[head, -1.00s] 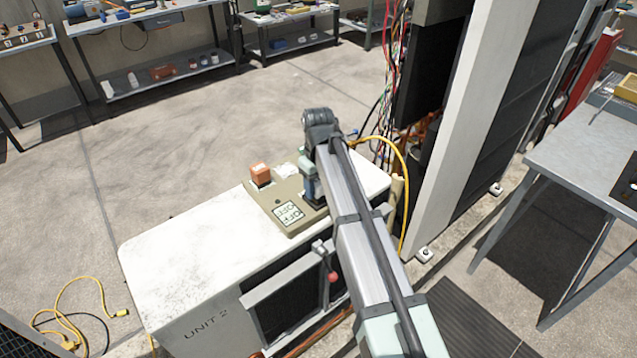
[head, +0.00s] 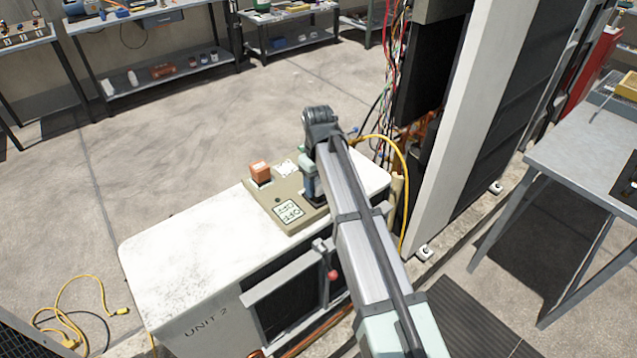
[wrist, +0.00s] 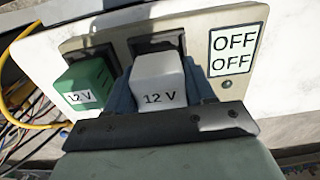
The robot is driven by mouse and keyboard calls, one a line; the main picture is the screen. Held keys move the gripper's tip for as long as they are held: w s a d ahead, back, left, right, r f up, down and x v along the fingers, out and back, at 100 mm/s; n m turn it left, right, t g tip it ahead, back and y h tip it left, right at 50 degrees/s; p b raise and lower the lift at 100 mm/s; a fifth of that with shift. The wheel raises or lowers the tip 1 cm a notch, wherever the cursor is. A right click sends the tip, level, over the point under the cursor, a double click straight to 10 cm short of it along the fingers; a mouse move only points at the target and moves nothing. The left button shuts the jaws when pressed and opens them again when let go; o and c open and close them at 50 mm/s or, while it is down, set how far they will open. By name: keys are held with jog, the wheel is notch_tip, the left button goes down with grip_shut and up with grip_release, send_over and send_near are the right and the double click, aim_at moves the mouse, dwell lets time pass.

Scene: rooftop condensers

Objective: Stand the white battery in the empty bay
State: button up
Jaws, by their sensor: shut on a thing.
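The white battery (wrist: 158,85), marked 12 V, is between the blue fingers of my gripper (wrist: 160,100) in the wrist view. My gripper is shut on it. A dark bay (wrist: 153,44) shows just beyond the battery; I cannot tell whether its lower end is inside. A green battery (wrist: 90,82), also marked 12 V, stands to its left, by another dark bay. In the head view my gripper (head: 309,182) is low over the beige panel (head: 265,206), and the white battery is not clearly visible. An orange battery (head: 260,171) stands at the panel's far left.
The panel lies on the white UNIT 2 housing (head: 190,240), whose left top is clear. An OFF OFF sign (head: 288,211) is on the panel. A yellow cable (head: 404,175), loose wires (head: 385,120) and a tall cabinet (head: 450,160) are close on the right.

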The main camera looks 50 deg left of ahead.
jog(key=shift+f, duration=0.85)
dwell(0.5)
jog(key=o, duration=1.3)
jog(key=shift+r, duration=0.1)
notch_tip(320, 180, up, 14)
jog(key=shift+f, duration=0.2)
